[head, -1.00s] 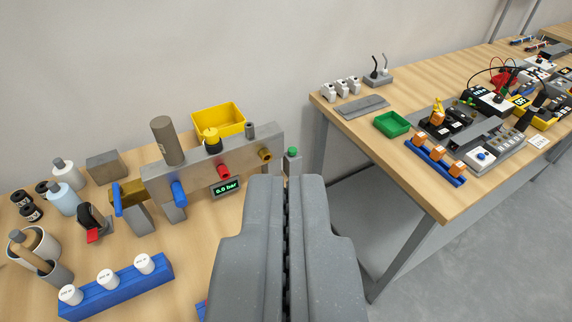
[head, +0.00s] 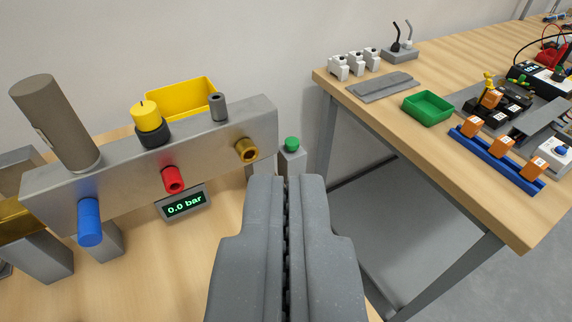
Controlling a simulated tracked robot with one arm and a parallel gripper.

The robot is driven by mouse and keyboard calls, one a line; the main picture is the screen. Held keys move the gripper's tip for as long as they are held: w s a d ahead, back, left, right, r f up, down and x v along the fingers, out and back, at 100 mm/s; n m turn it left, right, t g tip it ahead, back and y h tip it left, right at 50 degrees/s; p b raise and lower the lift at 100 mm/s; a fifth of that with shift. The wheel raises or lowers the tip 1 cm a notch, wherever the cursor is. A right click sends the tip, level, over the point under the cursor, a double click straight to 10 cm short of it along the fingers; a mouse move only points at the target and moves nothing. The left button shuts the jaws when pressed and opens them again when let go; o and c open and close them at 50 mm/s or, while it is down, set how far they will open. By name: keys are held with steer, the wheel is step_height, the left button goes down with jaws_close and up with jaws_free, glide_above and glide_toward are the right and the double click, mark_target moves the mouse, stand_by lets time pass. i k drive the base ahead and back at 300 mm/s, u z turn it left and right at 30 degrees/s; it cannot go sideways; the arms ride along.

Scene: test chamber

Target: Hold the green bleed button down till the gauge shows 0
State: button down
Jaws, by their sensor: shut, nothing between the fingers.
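The green bleed button (head: 292,144) sits on top of a small grey post (head: 292,163) at the right end of the grey manifold block (head: 120,155). The gauge (head: 185,204) is a small dark display under the block and reads 0.0 bar in green. My gripper (head: 285,180) is shut and empty, seen from behind. In the picture its tips lie just below the button and cover the lower part of the post. I see no contact with the button, and its top is uncovered. I cannot tell how far apart they are in depth.
The block carries a blue fitting (head: 89,222), a red one (head: 173,180), a brass one (head: 246,151), a yellow knob (head: 146,117) and a grey cylinder (head: 55,122). A yellow bin (head: 181,98) stands behind. A gap separates this bench from the right table (head: 400,135), which holds a green tray (head: 428,107).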

mark_target(292, 144)
steer(key=z, duration=1.2)
steer(key=k, duration=1.9)
steer(key=u, duration=0.75)
steer(key=i, duration=1.05)
steer(key=z, duration=0.05)
